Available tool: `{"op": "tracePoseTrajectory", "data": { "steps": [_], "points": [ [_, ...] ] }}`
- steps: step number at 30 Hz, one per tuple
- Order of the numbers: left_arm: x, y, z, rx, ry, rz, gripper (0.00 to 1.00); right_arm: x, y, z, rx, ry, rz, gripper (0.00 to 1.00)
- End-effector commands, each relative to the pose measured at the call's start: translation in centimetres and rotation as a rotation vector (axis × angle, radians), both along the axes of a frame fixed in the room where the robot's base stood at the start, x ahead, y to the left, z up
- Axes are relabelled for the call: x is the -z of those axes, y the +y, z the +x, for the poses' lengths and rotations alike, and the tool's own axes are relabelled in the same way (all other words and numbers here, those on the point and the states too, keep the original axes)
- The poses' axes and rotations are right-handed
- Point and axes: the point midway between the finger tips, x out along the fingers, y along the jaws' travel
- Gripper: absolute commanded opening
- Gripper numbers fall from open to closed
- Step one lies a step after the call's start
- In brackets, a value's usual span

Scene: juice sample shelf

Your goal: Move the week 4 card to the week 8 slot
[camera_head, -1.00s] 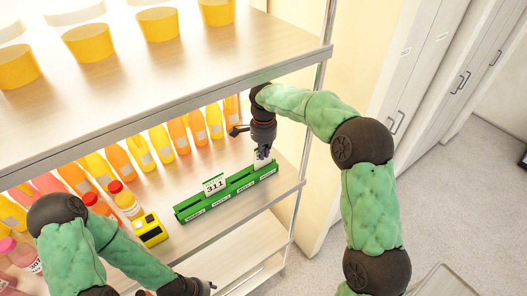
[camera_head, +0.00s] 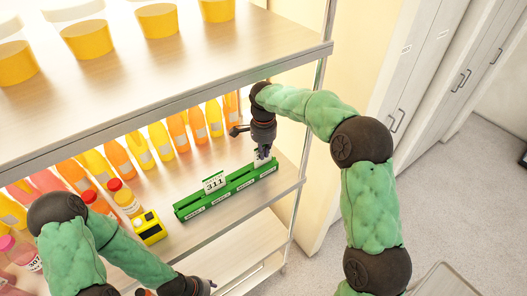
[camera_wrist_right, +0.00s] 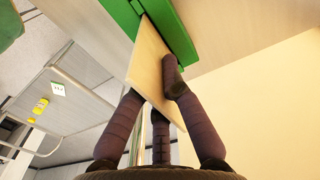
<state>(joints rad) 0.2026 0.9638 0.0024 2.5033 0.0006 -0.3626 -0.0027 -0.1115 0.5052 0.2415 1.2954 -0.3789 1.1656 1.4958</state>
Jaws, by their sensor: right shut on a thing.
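A long green card rack (camera_head: 188,213) stands on the middle shelf, with several small white labels along its front, too small to read. One white card reading 311 (camera_head: 214,182) stands upright near its middle-left. My right gripper (camera_head: 263,154) is over the rack's right end, shut on a pale card (camera_head: 262,163). In the right wrist view the fingers (camera_wrist_right: 150,92) grip this card (camera_wrist_right: 151,65), and its far edge meets the green rack (camera_wrist_right: 172,30). I cannot tell how deep it sits. My left gripper (camera_head: 203,287) is low at the shelf's front, its fingers unclear.
Juice bottles (camera_head: 160,142) line the shelf behind the rack. A yellow-black device (camera_head: 149,227) stands left of the rack. The upper shelf (camera_head: 200,60) hangs above, and a metal post (camera_head: 309,130) stands to the right. The floor (camera_head: 450,200) beyond is open.

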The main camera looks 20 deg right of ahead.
Motion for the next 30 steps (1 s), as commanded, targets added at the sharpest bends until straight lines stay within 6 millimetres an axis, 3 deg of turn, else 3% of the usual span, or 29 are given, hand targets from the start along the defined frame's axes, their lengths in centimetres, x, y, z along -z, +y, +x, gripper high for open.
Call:
{"op": "tracePoseTrajectory", "data": {
  "steps": [29,30],
  "points": [
    [0.8,0.0,0.0,0.000,0.000,0.000,0.40,1.4,0.0,0.0,0.000,-0.001,0.000,0.00],
    [0.8,0.0,0.0,0.000,0.000,0.000,0.40,1.4,0.0,0.0,0.000,-0.001,0.000,0.13]
  ]
}}
